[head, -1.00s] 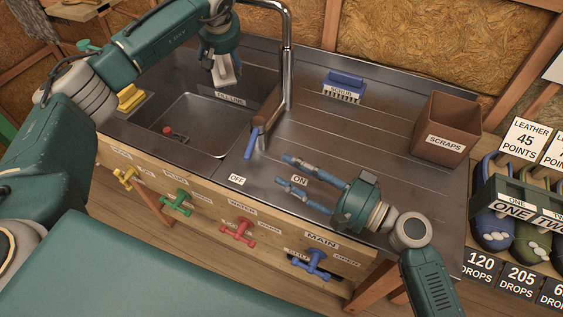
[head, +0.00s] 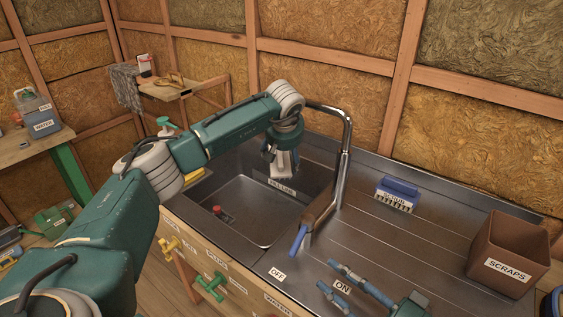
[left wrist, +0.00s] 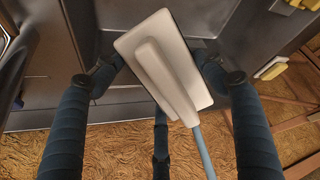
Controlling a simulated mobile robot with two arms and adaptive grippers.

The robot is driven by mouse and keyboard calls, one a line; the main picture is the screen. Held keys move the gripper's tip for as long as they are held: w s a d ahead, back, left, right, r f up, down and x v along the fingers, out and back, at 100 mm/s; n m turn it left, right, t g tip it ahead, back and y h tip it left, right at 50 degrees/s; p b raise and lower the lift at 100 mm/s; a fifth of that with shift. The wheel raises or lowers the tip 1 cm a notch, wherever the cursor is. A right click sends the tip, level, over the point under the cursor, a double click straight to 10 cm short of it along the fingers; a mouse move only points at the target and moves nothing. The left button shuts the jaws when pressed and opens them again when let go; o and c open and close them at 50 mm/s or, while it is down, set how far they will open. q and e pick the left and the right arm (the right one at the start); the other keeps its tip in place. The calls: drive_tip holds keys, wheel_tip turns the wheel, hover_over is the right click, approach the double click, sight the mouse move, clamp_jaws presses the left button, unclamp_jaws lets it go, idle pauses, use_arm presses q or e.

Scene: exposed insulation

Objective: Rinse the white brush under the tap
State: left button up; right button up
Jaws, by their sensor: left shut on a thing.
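The white brush (left wrist: 160,62) lies between the fingers of my left gripper (head: 283,163); its white block and blue-grey handle show in the left wrist view. In the head view the gripper hangs over the back of the sink basin (head: 240,215), above the fill line label. The tap (head: 346,150) is a tall curved metal pipe at the basin's right; its spout end is hidden behind my left arm. Its blue lever (head: 299,240) leans toward the OFF label (head: 277,273). No water shows. My right gripper (head: 343,283) is open and empty over the ON label (head: 342,287).
A blue scrub brush (head: 397,192) stands on the drainboard, with a brown scraps bin (head: 508,252) at right. A red plug (head: 219,211) lies in the basin. Coloured valve handles, one of them green (head: 212,287), line the counter front. The drainboard's middle is clear.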

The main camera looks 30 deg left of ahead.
drive_tip(key=shift+r, duration=0.1)
drive_tip(key=shift+r, duration=0.15)
idle(0.4)
drive_tip(key=shift+r+p, duration=0.2)
drive_tip(key=shift+p, duration=0.25)
